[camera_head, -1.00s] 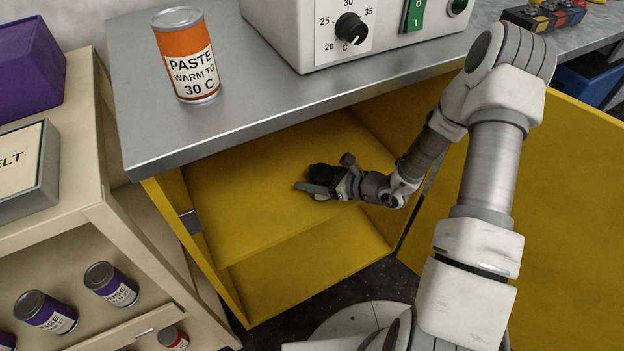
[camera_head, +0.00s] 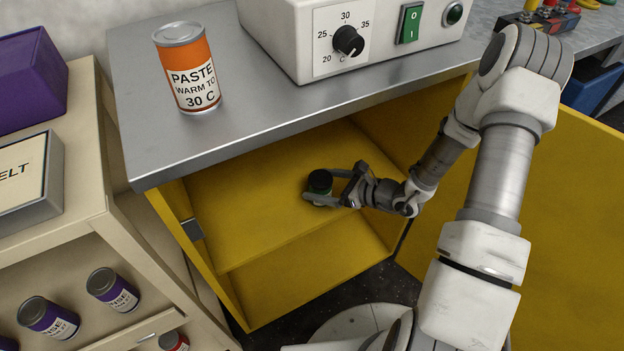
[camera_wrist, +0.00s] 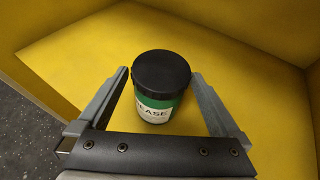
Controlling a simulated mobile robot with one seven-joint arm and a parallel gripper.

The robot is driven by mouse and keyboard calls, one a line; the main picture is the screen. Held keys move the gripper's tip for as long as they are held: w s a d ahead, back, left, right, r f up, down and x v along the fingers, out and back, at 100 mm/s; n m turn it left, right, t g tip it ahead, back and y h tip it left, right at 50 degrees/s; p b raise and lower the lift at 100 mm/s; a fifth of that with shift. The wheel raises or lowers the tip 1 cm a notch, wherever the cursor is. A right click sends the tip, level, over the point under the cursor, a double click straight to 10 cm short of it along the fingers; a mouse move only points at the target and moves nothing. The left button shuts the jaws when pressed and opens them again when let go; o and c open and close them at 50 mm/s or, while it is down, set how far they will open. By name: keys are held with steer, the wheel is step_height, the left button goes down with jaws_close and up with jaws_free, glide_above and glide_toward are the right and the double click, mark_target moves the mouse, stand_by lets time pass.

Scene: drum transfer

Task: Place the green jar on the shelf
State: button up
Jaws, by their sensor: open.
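The green jar (camera_wrist: 158,88) has a black lid and a white label reading "EASE". It stands upright on the yellow cabinet shelf (camera_head: 250,225) inside the open yellow cabinet. In the head view the jar (camera_head: 320,183) is partly hidden by my gripper (camera_head: 322,190). In the wrist view my gripper (camera_wrist: 160,85) is open, with one finger on each side of the jar. A gap shows between the jar and the left finger; the right finger is close to the jar.
Above the cabinet is a grey worktop with an orange paste can (camera_head: 188,68) and a white heater box (camera_head: 350,40). The cabinet door (camera_head: 530,230) stands open at right. A beige rack (camera_head: 120,235) with purple cans is at left. Shelf space left of the jar is clear.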

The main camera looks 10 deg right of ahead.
steer(key=p+v, duration=0.1)
steer(key=v, duration=0.6)
steer(key=shift+r+p, duration=0.1)
steer(key=shift+p, duration=0.3)
steer(key=shift+s+d+r, duration=0.15)
steer(key=shift+s+d, duration=0.3)
steer(key=shift+d, duration=0.05)
